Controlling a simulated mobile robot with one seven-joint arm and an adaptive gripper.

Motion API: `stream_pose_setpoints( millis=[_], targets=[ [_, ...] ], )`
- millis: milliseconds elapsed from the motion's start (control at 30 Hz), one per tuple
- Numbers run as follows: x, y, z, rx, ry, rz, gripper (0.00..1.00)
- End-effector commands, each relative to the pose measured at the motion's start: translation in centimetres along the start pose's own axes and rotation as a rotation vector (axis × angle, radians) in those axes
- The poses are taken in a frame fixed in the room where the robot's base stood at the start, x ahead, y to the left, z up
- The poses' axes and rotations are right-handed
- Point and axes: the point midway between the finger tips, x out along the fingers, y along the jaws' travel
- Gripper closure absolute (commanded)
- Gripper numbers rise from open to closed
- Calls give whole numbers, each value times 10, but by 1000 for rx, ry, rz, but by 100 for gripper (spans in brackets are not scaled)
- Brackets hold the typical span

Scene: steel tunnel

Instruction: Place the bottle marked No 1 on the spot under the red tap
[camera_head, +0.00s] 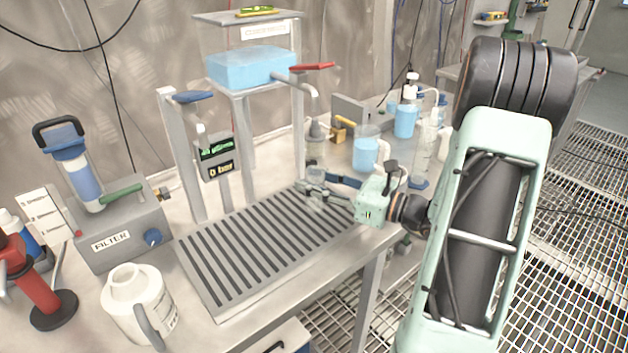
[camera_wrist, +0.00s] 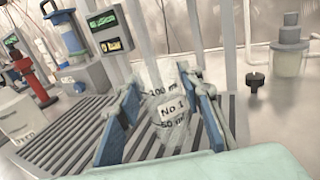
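The bottle marked No 1 (camera_wrist: 172,108) is small and clear, with black volume marks, and sits between my gripper's two blue-padded fingers (camera_wrist: 160,95) in the wrist view. It is faint in the head view, by the fingers (camera_head: 325,190) at the right end of the slotted grate (camera_head: 220,262). Whether the pads press on it, and whether its base touches the grate, I cannot tell. The red tap (camera_head: 313,67) has its spout above this end of the grate. My gripper reaches in from the right, low and nearly level.
The blue tap (camera_head: 193,97) stands over the grate's left part. A filter unit (camera_head: 120,235), a white jug (camera_head: 138,300) and a red stand (camera_head: 38,290) are at left. A beaker of blue liquid (camera_head: 368,152) stands behind my gripper. The grate's middle is clear.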

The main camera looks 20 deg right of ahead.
Motion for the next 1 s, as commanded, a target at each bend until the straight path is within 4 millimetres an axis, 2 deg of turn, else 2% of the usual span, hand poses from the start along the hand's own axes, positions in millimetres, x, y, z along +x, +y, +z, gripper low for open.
stream_pose_setpoints(
  millis=[100,433,567,800,1000],
  targets=[
    [0,0,0,0,0,0,53],
    [0,0,6,-1,0,0,53],
    [-20,-1,4,1,1,-4,53],
    [-73,-1,5,1,1,-5,53],
    [-106,-1,4,0,0,-3,53]
  ],
)
